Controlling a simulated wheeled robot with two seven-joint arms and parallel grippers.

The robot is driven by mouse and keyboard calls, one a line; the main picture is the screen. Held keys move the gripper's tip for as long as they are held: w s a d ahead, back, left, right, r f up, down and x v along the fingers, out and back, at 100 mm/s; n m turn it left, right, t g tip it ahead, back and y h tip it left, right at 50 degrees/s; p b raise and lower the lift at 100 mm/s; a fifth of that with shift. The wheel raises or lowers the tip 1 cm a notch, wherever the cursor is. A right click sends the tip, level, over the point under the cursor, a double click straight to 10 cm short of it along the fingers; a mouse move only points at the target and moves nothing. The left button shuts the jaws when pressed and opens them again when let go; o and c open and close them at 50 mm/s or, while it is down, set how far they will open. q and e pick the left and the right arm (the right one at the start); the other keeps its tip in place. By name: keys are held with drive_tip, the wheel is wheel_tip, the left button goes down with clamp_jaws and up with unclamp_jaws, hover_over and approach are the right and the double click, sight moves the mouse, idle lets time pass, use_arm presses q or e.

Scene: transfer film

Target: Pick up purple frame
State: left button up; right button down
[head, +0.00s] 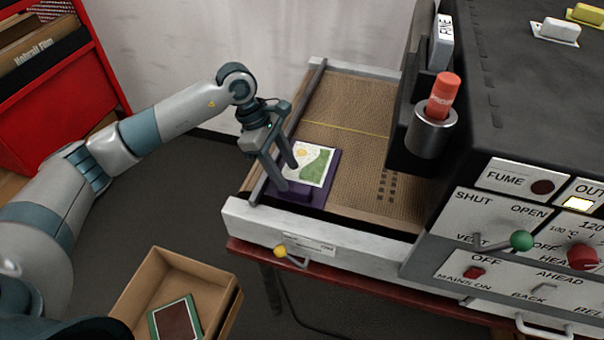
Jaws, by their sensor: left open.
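The purple frame (327,188) lies flat on the mesh belt of the machine, near its front left corner. A print (311,163) with green and yellow shapes on white lies on it. My left gripper (288,179) is open, with its fingers pointing down at the left side of the frame. One finger overlaps the frame's near left part and the other overlaps the print's left edge. I cannot tell whether the fingers touch it. My right gripper is not in view.
The belt (345,110) has metal rails and a pale front wall. The black machine (520,100) with switches stands right, with a red-capped can (443,95) in a holder. A cardboard box (205,279) below holds a green-edged frame (178,318). A red shelf (75,100) stands left.

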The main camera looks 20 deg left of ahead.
sight(292, 185)
use_arm(q)
drive_tip(key=shift+s+d+f+p, duration=0.1)
drive_tip(key=shift+d+f+p, duration=0.05)
drive_tip(key=shift+f+p, duration=0.25)
drive_tip(key=shift+s+d+f+p, duration=0.1)
drive_tip(key=shift+f+p, duration=0.15)
drive_tip(key=shift+p, duration=0.2)
drive_tip(key=p+x, duration=0.1)
drive_tip(key=x, duration=0.1)
drive_tip(key=shift+s+d+f+p, duration=0.1)
drive_tip(key=shift+d+f+p, duration=0.05)
drive_tip(key=shift+f+p, duration=0.2)
drive_tip(key=shift+d+f, duration=0.15)
drive_tip(key=shift+f, duration=0.4)
clamp_jaws()
